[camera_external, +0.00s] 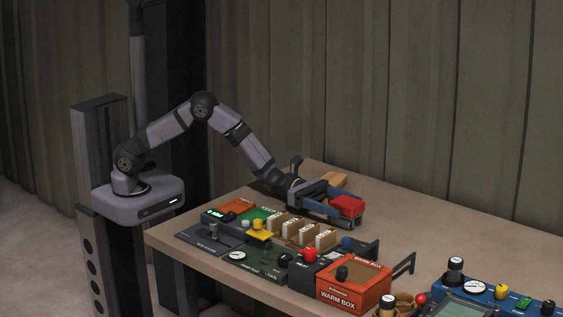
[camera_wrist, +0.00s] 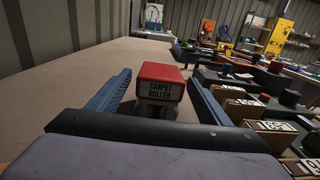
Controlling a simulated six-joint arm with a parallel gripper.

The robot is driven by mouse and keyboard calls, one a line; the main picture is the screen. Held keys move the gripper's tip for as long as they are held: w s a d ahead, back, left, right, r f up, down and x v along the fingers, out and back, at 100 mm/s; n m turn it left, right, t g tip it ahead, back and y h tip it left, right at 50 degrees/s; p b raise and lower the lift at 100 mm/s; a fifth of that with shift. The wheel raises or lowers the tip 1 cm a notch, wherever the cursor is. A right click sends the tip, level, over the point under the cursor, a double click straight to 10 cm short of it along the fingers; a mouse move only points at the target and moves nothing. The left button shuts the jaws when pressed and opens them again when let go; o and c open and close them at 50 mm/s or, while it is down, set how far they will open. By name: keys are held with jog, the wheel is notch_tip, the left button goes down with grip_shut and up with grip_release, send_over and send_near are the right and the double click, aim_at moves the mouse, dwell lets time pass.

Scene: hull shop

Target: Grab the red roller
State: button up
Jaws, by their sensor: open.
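The red roller (camera_external: 347,204) is a red block labelled "CARPET ROLLER" near the back of the bench. In the wrist view the red roller (camera_wrist: 161,75) sits straight ahead, label side facing me, with a paler part below the red. My gripper (camera_external: 341,209) is open, and its blue fingers lie low over the bench. In the wrist view the fingers stand to the left and right of the roller, with a gap visible on each side. The roller's underside and far side are hidden.
Several small labelled boxes (camera_external: 308,235) stand in a row in front of my gripper. An orange warm box (camera_external: 354,288), a green panel (camera_external: 253,258) and a blue panel (camera_external: 513,303) with knobs fill the front. The bench top (camera_external: 430,222) behind and right of the roller is largely clear.

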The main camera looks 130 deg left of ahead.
aim_at(348, 200)
jog(key=shift+w, duration=1.15)
jog(key=c, duration=1.4)
jog(key=shift+r, duration=0.2)
jog(key=shift+c, duration=1.4)
jog(key=shift+r, duration=0.1)
notch_tip(348, 200, up, 10)
jog(key=shift+f+b, duration=0.2)
jog(key=shift+b, duration=0.15)
jog(key=shift+a+r, duration=0.1)
